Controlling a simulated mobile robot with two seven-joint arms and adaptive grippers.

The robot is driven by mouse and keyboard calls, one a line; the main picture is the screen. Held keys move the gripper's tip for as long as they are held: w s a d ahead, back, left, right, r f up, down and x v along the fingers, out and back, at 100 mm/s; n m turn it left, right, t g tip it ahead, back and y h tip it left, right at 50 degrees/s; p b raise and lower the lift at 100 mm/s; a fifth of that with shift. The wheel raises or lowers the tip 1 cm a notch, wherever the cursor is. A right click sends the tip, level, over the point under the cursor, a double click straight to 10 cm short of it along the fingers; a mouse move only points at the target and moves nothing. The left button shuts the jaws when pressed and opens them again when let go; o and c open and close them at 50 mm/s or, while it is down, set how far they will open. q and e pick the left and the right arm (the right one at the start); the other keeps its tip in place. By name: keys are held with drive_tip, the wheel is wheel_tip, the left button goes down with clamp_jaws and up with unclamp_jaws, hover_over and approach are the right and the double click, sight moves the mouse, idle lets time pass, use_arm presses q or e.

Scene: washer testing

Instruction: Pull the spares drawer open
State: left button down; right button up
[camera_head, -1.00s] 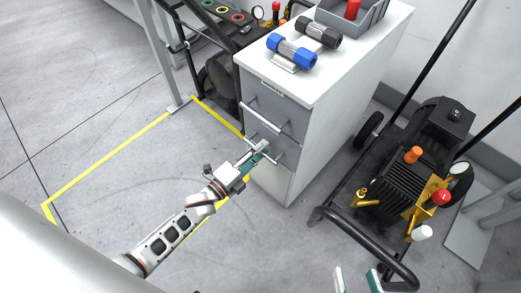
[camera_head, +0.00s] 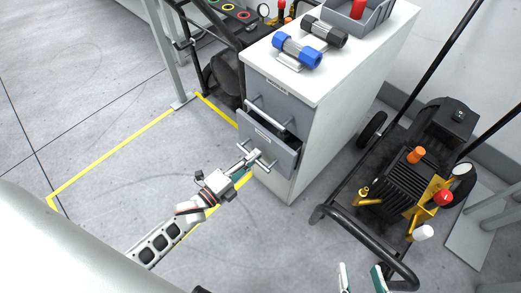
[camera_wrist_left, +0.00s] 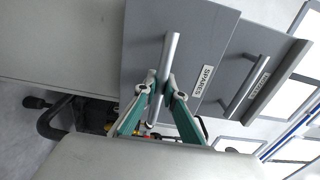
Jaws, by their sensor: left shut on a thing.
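The grey spares drawer (camera_head: 282,148) is the lower of two drawers in the white cabinet (camera_head: 329,125). It stands partly open, with a dark gap behind its front. In the left wrist view its grey front (camera_wrist_left: 140,50) carries a "SPARES" label (camera_wrist_left: 203,82) beside a bar handle (camera_wrist_left: 170,52). My left gripper (camera_head: 251,159) is shut on this handle, and its green-sided fingers (camera_wrist_left: 160,92) also close around the bar in the left wrist view. My right gripper (camera_head: 361,278) shows only its fingertips at the bottom edge of the head view; they are apart with nothing between them.
The upper drawer (camera_head: 280,98) is closed. Blue (camera_head: 297,50) and black cylinders (camera_head: 324,31) and a grey bin (camera_head: 375,22) stand on the cabinet top. A black pump cart (camera_head: 400,185) is at the right. Open floor with yellow tape (camera_head: 110,155) lies at the left.

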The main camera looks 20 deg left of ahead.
use_arm(q)
drive_tip(key=b+v, duration=0.2)
drive_tip(key=v, duration=2.6)
drive_tip(key=shift+s+a+r, duration=0.15)
drive_tip(key=shift+s, duration=0.15)
use_arm(e)
drive_tip(key=shift+s+a+f+m+y, duration=0.1)
drive_tip(key=shift+s+a+f+m, duration=0.15)
drive_tip(key=shift+a+m, duration=0.25)
drive_tip(key=shift+s+a+f+m+y, duration=0.1)
drive_tip(key=shift+s+a+f+m, duration=0.15)
drive_tip(key=shift+a, duration=0.35)
drive_tip(key=shift+s+a+f+m+y, duration=0.15)
drive_tip(key=shift+s+a+m, duration=0.15)
drive_tip(key=shift+a+m, duration=0.2)
use_arm(q)
drive_tip(key=c, duration=2.1)
unclamp_jaws()
drive_tip(key=shift+s, duration=0.1)
drive_tip(key=v, duration=1.1)
drive_tip(key=shift+s+a, duration=0.15)
drive_tip(key=shift+s, duration=0.25)
